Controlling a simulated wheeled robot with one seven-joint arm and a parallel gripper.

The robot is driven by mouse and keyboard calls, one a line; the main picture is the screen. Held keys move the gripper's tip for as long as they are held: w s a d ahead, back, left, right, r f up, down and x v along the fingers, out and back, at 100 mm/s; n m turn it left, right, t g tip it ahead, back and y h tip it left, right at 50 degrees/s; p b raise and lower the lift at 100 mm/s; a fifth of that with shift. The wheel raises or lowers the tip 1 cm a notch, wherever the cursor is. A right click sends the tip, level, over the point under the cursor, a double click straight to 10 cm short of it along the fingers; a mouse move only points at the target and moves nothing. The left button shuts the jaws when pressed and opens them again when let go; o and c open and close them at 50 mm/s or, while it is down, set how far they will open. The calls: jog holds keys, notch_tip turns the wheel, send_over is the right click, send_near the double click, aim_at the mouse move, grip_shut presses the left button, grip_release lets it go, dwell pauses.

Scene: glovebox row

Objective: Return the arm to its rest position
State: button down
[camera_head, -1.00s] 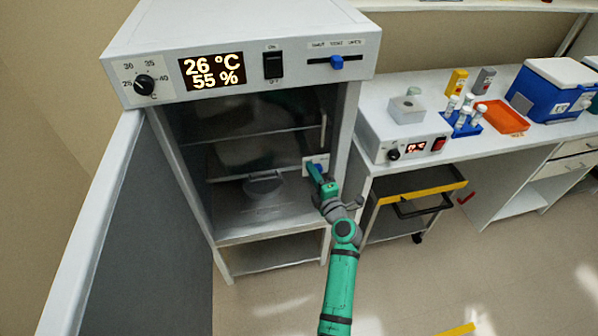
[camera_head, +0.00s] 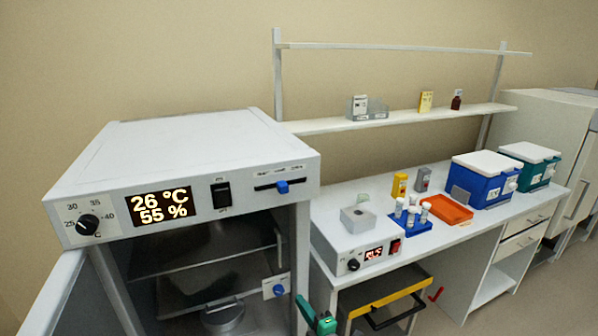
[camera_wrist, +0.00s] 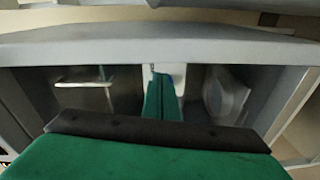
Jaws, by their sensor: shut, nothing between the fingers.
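My gripper (camera_head: 304,306) shows at the bottom of the head view, green, in front of the right side of the open incubator (camera_head: 188,152). It appears just right of and below a small white panel with a blue knob (camera_head: 279,289). In the wrist view my gripper's two green fingers (camera_wrist: 162,92) are together and empty, pointing toward the incubator's opening. Most of my arm is outside the head view. Inside the incubator, a round grey object (camera_head: 223,316) sits low down, partly cut off by the frame edge.
The incubator door (camera_head: 55,295) stands open at left. To the right, a bench holds a heater box (camera_head: 352,250), a blue tube rack (camera_head: 408,222), an orange tray (camera_head: 446,209) and a blue cooler (camera_head: 482,182). A yellow-edged cart (camera_head: 388,294) is under the bench.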

jog(key=s+a+f+m+h, duration=0.4)
jog(key=s+f+m, duration=0.4)
jog(key=s+f, duration=0.5)
jog(key=s+f+m+g+h, duration=0.1)
jog(key=s+m+h, duration=0.15)
jog(key=s, duration=0.55)
jog(key=s+f+m+h, duration=0.1)
jog(key=s+m, duration=0.3)
jog(key=s, duration=0.5)
jog(key=s+d+r+m, duration=0.1)
jog(key=s+r+m, duration=0.2)
jog(key=s+r, duration=0.5)
jog(key=s+d+r+m, duration=0.1)
jog(key=s+r+m, duration=0.3)
jog(key=s, duration=1.3)
notch_tip(320, 180, up, 4)
jog(key=shift+d+r+t+h, duration=0.2)
jog(key=shift+d+t+h, duration=0.15)
jog(key=shift+d+t, duration=0.05)
jog(key=shift+w+m, duration=0.1)
jog(key=shift+m, duration=0.15)
